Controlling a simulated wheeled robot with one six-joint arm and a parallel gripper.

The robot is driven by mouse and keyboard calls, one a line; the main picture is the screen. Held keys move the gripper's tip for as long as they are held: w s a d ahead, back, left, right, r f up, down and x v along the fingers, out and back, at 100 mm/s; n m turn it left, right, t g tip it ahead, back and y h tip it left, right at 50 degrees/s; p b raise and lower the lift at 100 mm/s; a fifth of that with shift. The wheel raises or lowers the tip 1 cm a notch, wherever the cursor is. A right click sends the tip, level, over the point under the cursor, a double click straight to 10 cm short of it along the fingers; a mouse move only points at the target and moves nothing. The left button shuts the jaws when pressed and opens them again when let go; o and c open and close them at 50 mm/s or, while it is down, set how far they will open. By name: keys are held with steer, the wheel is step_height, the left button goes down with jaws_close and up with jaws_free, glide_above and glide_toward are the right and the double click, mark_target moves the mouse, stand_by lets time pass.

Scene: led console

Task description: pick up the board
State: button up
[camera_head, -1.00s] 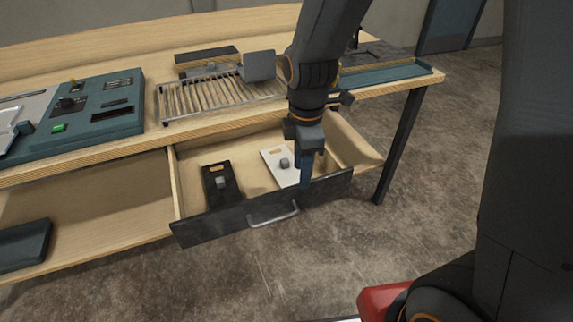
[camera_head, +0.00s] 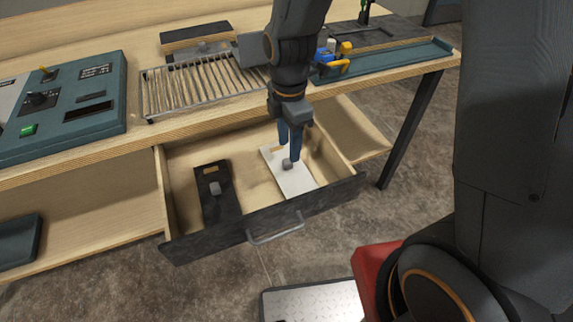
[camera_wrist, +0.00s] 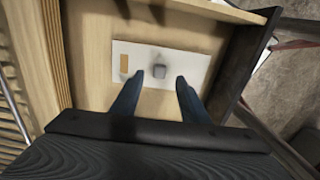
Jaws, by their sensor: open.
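A white board (camera_head: 293,181) lies flat in the open drawer (camera_head: 180,238), toward its right side. It has a small grey knob (camera_head: 287,164) and a tan slot near its far end. A black board (camera_head: 228,203) with a similar grey knob lies in the drawer to the left. My gripper (camera_head: 289,161) is open, pointing down over the white board, with its blue fingers close to the knob. In the wrist view the white board (camera_wrist: 195,68) lies across the picture and its knob (camera_wrist: 159,72) sits between and beyond the two fingertips (camera_wrist: 169,75). Contact is not visible.
The drawer front with its metal handle (camera_head: 276,230) and the drawer walls surround the boards. Above is the wooden bench with a slatted metal rack (camera_head: 200,84) and a teal console (camera_head: 75,105). The drawer floor between the boards is bare.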

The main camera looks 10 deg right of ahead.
mark_target(288, 161)
steer(key=shift+a+f+p, duration=0.15)
steer(key=shift+f+p, duration=0.55)
steer(key=shift+f, duration=2.15)
jaws_close()
